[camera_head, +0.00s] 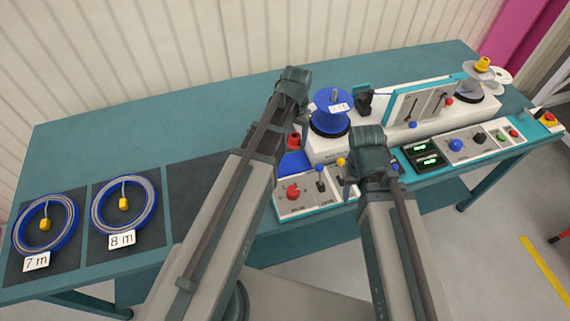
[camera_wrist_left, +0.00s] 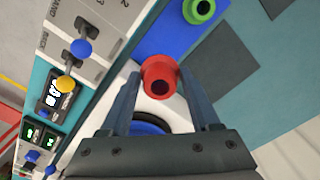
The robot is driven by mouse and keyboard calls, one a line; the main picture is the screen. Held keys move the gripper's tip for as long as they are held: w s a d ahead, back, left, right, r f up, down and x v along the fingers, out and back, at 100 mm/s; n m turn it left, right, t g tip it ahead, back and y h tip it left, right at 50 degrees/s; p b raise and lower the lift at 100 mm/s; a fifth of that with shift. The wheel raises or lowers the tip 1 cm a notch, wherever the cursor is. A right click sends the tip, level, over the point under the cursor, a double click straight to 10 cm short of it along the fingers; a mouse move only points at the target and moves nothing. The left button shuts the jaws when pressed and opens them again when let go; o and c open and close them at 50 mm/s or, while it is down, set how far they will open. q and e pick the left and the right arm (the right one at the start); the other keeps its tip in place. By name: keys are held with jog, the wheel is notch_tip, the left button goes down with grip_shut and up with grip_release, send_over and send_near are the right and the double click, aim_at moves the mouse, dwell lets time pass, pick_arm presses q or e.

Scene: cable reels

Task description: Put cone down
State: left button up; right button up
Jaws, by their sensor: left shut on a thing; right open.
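A red cone (camera_wrist_left: 160,75) with a hole in its top is between the two fingers of my left gripper (camera_wrist_left: 160,100) in the left wrist view. The gripper is shut on it. In the head view the red cone (camera_head: 294,140) shows beside my left arm, which hides most of that gripper. A green cone (camera_wrist_left: 199,9) stands on a blue mat (camera_wrist_left: 167,32) just past the red cone. The blue mat (camera_head: 295,162) is partly hidden in the head view. My right gripper (camera_head: 368,158) is open over the panel's front; its fingertips are mostly hidden.
A white machine with a blue reel (camera_head: 333,113) stands behind the grippers. Control panels (camera_head: 455,146) with knobs and lit displays line the front edge. Coiled cables marked 7 m (camera_head: 45,224) and 8 m (camera_head: 124,203) lie on dark mats at left. The teal table's back left is clear.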

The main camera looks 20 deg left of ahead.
pick_arm(q)
notch_tip(320, 180, down, 6)
jog(key=b, duration=0.5)
jog(key=shift+b, duration=0.3)
notch_tip(320, 180, down, 4)
jog(key=b, duration=0.3)
jog(key=shift+r+b, duration=0.15)
jog(key=shift+b, duration=0.2)
jog(key=o, duration=1.4)
jog(key=shift+c, duration=0.2)
notch_tip(320, 180, up, 12)
jog(key=p, duration=1.2)
jog(key=s+d, duration=0.4)
jog(key=s, duration=0.3)
jog(key=s+d+m+y, duration=0.1)
jog(key=s+d, duration=0.4)
jog(key=s, duration=0.3)
jog(key=shift+s+d+m, duration=0.15)
jog(key=shift+m, duration=0.15)
